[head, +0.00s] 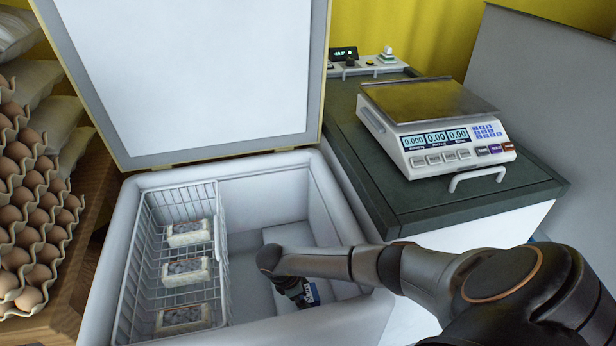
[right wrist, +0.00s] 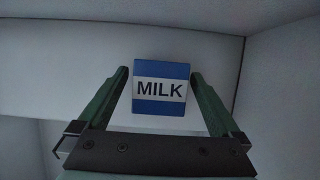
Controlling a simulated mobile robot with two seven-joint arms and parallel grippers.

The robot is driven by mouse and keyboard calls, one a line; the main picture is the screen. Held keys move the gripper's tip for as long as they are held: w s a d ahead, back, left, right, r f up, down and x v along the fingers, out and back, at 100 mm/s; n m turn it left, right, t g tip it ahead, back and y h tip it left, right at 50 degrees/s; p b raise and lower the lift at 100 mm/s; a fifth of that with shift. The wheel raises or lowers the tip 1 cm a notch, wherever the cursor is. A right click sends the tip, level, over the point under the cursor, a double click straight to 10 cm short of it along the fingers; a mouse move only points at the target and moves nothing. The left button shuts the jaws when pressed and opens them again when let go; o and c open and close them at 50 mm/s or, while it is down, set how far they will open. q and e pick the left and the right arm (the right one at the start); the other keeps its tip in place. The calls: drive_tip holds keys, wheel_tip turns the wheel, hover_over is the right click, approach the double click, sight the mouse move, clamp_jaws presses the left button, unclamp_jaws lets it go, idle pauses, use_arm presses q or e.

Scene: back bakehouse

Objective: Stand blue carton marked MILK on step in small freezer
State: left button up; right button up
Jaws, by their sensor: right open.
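The blue and white carton marked MILK (right wrist: 160,88) is between the two fingers of my right gripper (right wrist: 160,76) in the right wrist view. The fingers are open, with a narrow gap on each side of the carton. In the head view part of the carton (head: 311,293) shows low in the small freezer (head: 344,214), at the pale raised step (head: 288,235). My right gripper (head: 296,290) reaches down there, mostly hidden by its own arm. Whether the carton's base rests fully on the step is hidden. My left gripper is out of view.
The freezer lid (head: 190,70) stands open. A wire basket (head: 150,240) with several small tubs hangs on the freezer's left side. A scale (head: 440,125) stands on the dark counter (head: 400,195) at right. Egg trays (head: 40,235) stand at left.

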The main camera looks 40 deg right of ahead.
drive_tip(key=shift+r, duration=0.3)
use_arm(q)
drive_tip(key=p, duration=0.1)
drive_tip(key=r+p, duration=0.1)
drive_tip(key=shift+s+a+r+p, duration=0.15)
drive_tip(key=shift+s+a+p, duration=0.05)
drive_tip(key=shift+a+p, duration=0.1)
use_arm(e)
drive_tip(key=v, duration=1.1)
drive_tip(key=shift+r, duration=0.25)
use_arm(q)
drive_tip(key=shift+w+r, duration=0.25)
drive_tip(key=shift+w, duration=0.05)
use_arm(e)
drive_tip(key=shift+a, duration=0.15)
drive_tip(key=shift+c, duration=0.3)
